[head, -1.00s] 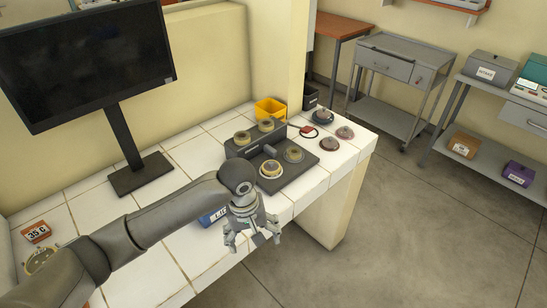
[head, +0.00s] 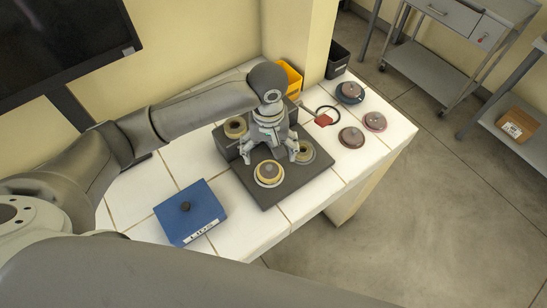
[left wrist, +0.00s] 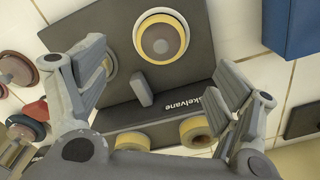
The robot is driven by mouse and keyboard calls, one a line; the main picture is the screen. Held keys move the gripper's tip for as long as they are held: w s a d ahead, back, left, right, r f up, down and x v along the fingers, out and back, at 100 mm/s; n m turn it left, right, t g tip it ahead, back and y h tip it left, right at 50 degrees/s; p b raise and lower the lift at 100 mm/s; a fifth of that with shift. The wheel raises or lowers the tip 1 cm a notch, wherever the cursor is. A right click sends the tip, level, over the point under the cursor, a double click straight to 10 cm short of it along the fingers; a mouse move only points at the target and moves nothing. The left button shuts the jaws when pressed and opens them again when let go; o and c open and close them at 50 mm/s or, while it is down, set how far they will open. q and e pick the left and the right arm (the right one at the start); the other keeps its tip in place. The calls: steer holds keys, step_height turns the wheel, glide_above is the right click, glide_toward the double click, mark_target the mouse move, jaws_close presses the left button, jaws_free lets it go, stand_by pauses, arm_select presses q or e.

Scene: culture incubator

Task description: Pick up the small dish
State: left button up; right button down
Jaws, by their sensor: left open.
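Which one is the small dish I cannot tell for sure; several round dishes show. One with a yellow rim (head: 269,173) lies on the front of the dark flat device (head: 285,193); it also shows in the left wrist view (left wrist: 163,38), near the top between the fingers. A second dish (head: 307,153) lies right of it on the device, partly behind a finger. My left gripper (head: 274,157) is over the device, behind the front dish, fingers spread and empty. In the left wrist view its fingers (left wrist: 162,70) are wide apart. My right gripper is not in view.
A raised block with yellowish rings (head: 235,128) stands at the device's back. Lidded dishes (head: 351,137), (head: 375,121), (head: 350,91) and a red tag (head: 323,120) are at right. A blue box (head: 189,212) is front left. A yellow bin (head: 291,78) is behind.

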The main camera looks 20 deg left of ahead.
mark_target(269, 168)
arm_select(q)
steer(key=f, duration=0.1)
steer(key=s+f, duration=0.1)
steer(key=f, duration=0.1)
steer(key=shift+a+f, duration=0.1)
steer(key=shift+f, duration=0.1)
steer(key=shift+w+f, duration=0.15)
steer(key=shift+f, duration=0.15)
steer(key=f+p, duration=0.2)
steer(key=f, duration=0.2)
steer(key=shift+w+f, duration=0.1)
steer(key=shift+w, duration=0.1)
steer(key=shift+f, duration=0.55)
steer(key=shift+c, duration=1)
steer(key=c, duration=0.9)
steer(key=shift+c, duration=0.5)
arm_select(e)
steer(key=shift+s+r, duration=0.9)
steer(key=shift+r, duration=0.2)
